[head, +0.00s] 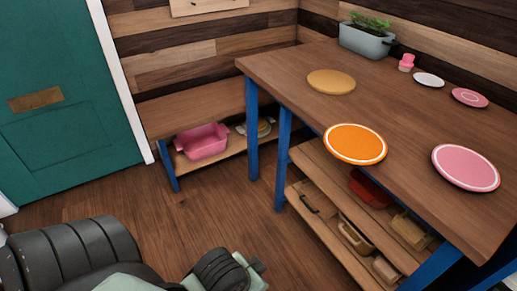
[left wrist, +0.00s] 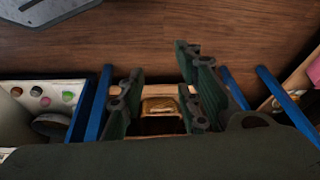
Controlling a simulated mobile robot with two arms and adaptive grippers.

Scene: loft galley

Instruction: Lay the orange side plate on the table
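The orange side plate (head: 355,144), with a white ring near its rim, lies flat at the front-left edge of the wooden table (head: 400,115); its near side appears to reach the edge. No gripper touches it in the head view. My left arm shows at the bottom left of that view, well short of the plate. In the left wrist view my left gripper (left wrist: 165,95) has its fingers spread, with nothing held between them. A shelf item shows beyond the gap. My right gripper is in neither view.
On the table are a tan round board (head: 331,82), a pink plate (head: 465,168), a smaller pink plate (head: 469,97), a white saucer (head: 429,79) and a planter (head: 367,41). Table centre is clear.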

